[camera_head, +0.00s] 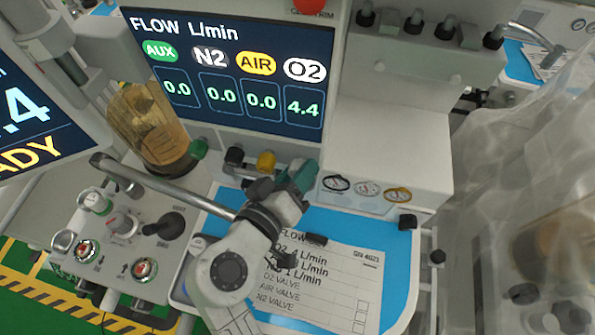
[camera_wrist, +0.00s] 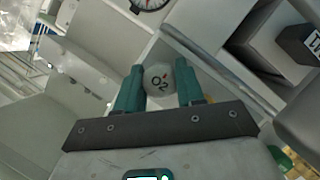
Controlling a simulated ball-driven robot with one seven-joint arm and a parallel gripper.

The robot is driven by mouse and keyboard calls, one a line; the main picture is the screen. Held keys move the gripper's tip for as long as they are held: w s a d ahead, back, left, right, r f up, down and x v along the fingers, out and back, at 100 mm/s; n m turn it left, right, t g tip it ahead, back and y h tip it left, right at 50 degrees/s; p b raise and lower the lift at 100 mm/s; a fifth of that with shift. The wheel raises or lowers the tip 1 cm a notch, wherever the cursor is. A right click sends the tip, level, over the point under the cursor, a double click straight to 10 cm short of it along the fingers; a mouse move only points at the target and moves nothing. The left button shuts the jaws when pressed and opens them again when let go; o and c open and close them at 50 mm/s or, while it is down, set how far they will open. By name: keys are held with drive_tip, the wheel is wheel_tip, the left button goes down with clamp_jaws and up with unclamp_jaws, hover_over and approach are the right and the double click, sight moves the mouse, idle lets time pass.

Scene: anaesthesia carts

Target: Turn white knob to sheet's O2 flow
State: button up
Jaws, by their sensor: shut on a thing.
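In the head view my gripper (camera_head: 298,178) is at the panel below the flow screen and hides the knob. It is shut on the knob. The flow screen (camera_head: 225,75) reads AUX 0.0, N2 0.0, AIR 0.0 and O2 4.4.
Left of my gripper are a yellow knob (camera_head: 266,160), a black knob (camera_head: 234,156) and a green knob (camera_head: 198,148). Small gauges (camera_head: 368,188) sit to the right. A metal tube (camera_head: 165,187) passes close to my wrist at left. The blue work surface (camera_head: 397,265) lies below.

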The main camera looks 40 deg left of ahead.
idle(0.4)
drive_tip(key=o, duration=0.8)
drive_tip(key=shift+s, duration=0.1)
drive_tip(key=b+v, duration=0.1)
drive_tip(key=v, duration=0.9)
drive_tip(key=shift+s+d+b, duration=0.1)
drive_tip(key=shift+s+b, duration=0.2)
drive_tip(key=shift+b, duration=0.1)
